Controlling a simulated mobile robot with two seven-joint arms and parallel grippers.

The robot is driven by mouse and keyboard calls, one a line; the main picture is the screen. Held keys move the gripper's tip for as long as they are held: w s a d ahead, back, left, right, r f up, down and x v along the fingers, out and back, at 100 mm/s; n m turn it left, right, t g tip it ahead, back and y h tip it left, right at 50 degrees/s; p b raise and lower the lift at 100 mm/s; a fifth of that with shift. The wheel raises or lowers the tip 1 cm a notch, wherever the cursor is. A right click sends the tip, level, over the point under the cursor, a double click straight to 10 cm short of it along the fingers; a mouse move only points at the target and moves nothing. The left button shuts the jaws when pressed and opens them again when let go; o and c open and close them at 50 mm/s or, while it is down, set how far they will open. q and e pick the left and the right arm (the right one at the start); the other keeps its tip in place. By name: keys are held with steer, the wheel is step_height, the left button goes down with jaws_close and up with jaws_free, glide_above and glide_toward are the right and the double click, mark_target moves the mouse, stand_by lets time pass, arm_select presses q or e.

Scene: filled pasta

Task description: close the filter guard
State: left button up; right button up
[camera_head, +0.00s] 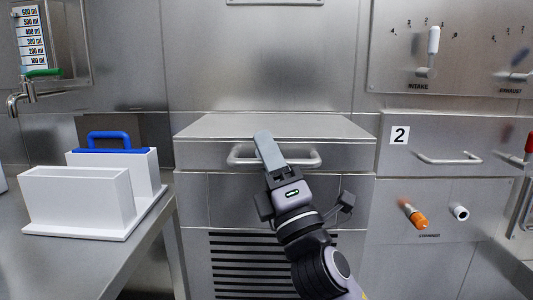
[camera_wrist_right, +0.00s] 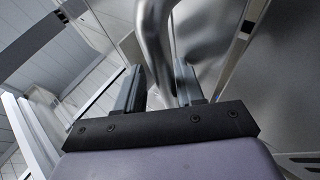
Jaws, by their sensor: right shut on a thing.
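A steel drawer-like unit (camera_head: 200,155) with a flat top stands out from the wall in the middle of the head view. No label marks it as the filter guard, and I cannot tell how far open it is. Its front has a horizontal bar handle (camera_head: 308,162). My right gripper (camera_head: 266,145) reaches up from below and is shut on this handle near its middle. In the right wrist view the handle (camera_wrist_right: 154,40) passes between the two fingers of the gripper (camera_wrist_right: 160,88). My left gripper is not in view.
A steel panel with a louvred grille (camera_head: 258,265) lies below. Left is a table (camera_head: 80,260) with white holders (camera_head: 78,200) and a blue handle (camera_head: 108,136). Right are drawer 2 (camera_head: 430,140), an orange-tipped knob (camera_head: 414,215) and a white-handled lever (camera_head: 433,42).

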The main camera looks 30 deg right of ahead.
steer(key=shift+a+f, duration=0.15)
steer(key=shift+f, duration=0.45)
steer(key=shift+s+a+f, duration=0.1)
steer(key=shift+s+f, duration=0.1)
steer(key=shift+f, duration=0.15)
arm_select(q)
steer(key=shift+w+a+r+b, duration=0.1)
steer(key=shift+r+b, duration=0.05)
steer(key=shift+b, duration=0.5)
arm_select(e)
steer(key=shift+s+r+v, duration=0.1)
steer(key=shift+r+v, duration=0.05)
steer(key=shift+v, duration=0.85)
steer(key=shift+s+r+v, duration=0.15)
steer(key=shift+v, duration=0.8)
steer(key=shift+s+r+v, duration=0.1)
steer(key=shift+v, duration=0.9)
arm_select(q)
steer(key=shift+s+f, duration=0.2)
arm_select(e)
steer(key=shift+d, duration=0.25)
